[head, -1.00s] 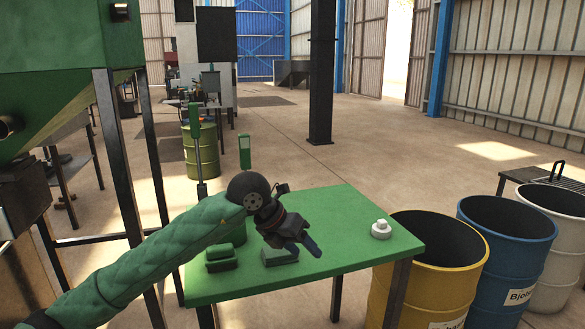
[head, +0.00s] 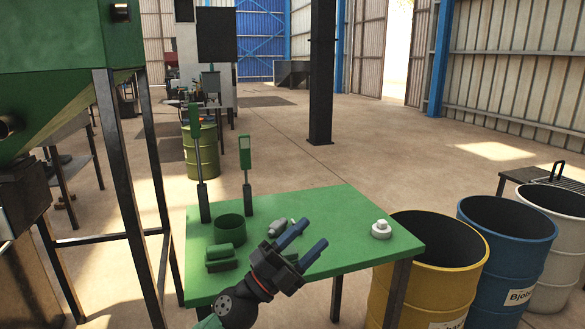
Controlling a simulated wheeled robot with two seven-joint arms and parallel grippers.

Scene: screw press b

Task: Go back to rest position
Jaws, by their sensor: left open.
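My left gripper (head: 313,232) reaches in from the bottom of the head view, over the near part of the green table (head: 340,205). Its two blue-tipped fingers are apart, with nothing seen between them. A small grey cylindrical part (head: 278,228) lies on the table just beyond the gripper. A green block with a rounded green piece on top (head: 222,256) sits to the left of the gripper. A green round cup (head: 229,228) stands behind that block. My right gripper is not in view.
A white knobbed piece (head: 381,230) sits at the table's right side. Yellow (head: 392,280), blue (head: 503,265) and white barrels stand to the right. Two thin posts (head: 246,175) rise at the table's back left. A green machine on dark legs stands at the left. The table's back right is clear.

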